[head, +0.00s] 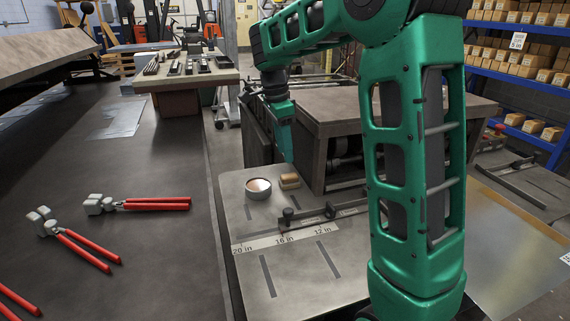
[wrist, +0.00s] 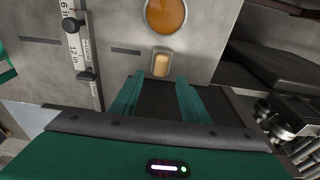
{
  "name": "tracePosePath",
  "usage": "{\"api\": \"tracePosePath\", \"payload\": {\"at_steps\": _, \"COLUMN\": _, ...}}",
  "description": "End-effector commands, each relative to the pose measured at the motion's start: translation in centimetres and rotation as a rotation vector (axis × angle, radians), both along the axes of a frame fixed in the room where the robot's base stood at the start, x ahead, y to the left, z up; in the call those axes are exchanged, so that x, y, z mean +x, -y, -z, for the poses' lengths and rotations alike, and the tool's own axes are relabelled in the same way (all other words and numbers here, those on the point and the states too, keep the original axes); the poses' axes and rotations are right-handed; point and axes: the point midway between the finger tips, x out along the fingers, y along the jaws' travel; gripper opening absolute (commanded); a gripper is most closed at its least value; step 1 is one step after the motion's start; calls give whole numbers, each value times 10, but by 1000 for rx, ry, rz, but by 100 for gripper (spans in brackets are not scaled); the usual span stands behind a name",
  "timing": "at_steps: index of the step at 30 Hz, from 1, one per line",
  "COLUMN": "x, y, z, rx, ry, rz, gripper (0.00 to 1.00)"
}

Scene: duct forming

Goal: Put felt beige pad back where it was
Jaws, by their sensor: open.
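The beige pad (head: 290,181) is a small tan block lying on the grey metal work surface (head: 262,220), just right of a round metal cup (head: 258,188). In the wrist view the pad (wrist: 161,64) shows just beyond my fingertips, roughly in line with the gap between them. My gripper (wrist: 158,82) is open, with its two green fingers apart and nothing between them. In the head view my gripper (head: 288,155) points down above and behind the pad. The fingertips look apart from the pad; their exact height above it is hard to tell.
The cup with an orange-brown inside (wrist: 165,14) stands close beside the pad. A ruler strip (head: 285,238) and a sliding bar (head: 325,214) lie in front. Red-handled tools (head: 150,204) lie on the dark table at left. A brown machine housing (head: 350,110) rises behind.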

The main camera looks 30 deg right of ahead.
Motion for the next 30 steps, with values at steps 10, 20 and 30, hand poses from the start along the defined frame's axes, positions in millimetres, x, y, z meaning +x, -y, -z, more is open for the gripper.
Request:
{"api": "tracePosePath", "payload": {"at_steps": 10, "x": 1, "y": -5, "z": -32, "rx": 0, "ry": 0, "rz": -1, "gripper": 42}}
{"api": "tracePosePath", "payload": {"at_steps": 20, "x": 1, "y": -5, "z": -33, "rx": 0, "ry": -1, "rz": -1, "gripper": 42}}
{"api": "tracePosePath", "payload": {"at_steps": 30, "x": 1, "y": -6, "z": -33, "rx": 0, "ry": -1, "rz": -2, "gripper": 42}}
